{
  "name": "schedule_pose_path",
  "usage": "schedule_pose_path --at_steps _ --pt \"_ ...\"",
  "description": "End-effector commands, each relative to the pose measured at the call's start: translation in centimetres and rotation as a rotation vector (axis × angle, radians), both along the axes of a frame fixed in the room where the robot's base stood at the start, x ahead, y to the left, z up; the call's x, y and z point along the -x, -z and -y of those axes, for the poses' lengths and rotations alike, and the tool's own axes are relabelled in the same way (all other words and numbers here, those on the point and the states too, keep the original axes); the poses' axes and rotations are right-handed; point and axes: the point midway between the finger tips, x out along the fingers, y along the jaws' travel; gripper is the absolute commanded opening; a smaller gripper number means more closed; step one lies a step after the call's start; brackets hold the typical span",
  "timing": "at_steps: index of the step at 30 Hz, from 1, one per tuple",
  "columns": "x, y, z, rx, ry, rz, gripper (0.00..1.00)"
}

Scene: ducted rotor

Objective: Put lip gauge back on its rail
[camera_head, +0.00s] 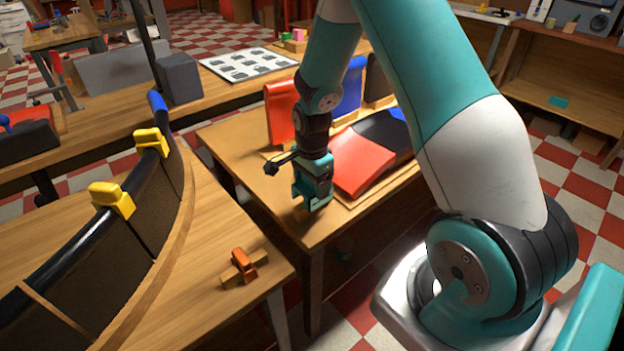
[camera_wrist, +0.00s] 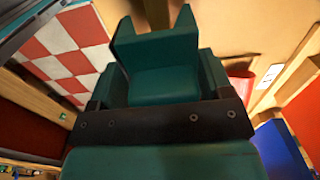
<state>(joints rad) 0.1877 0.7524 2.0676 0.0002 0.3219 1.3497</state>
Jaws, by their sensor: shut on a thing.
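My gripper (camera_head: 312,192) points down over the left end of the middle wooden table, beside the red panel. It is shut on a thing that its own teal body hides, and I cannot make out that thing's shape. In the wrist view, the teal jaws (camera_wrist: 165,82) fill the middle. I cannot tell for sure which thing is the lip gauge or its rail. Two yellow clips (camera_head: 152,141) straddle the lip of the curved black duct (camera_head: 120,225).
The middle table (camera_head: 240,150) holds red (camera_head: 362,160) and blue panels (camera_head: 348,88), close right of my gripper. A gap separates it from the near-left table (camera_head: 195,290). A sheet with dark shapes (camera_head: 247,64) lies behind. The table's left part is bare.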

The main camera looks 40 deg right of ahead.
Motion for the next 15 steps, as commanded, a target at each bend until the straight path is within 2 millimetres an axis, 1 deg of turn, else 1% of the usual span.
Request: schedule_pose_path --at_steps 1,3,12,15 --pt "0.0 0.8 0.0 0.0 0.0 0.0 0.42" --pt "0.0 1.3 0.0 0.0 0.0 0.001 0.42" --pt "0.0 3.8 0.0 0.0 0.0 0.0 0.42" --pt "0.0 4.2 0.0 0.0 0.0 0.001 0.42"
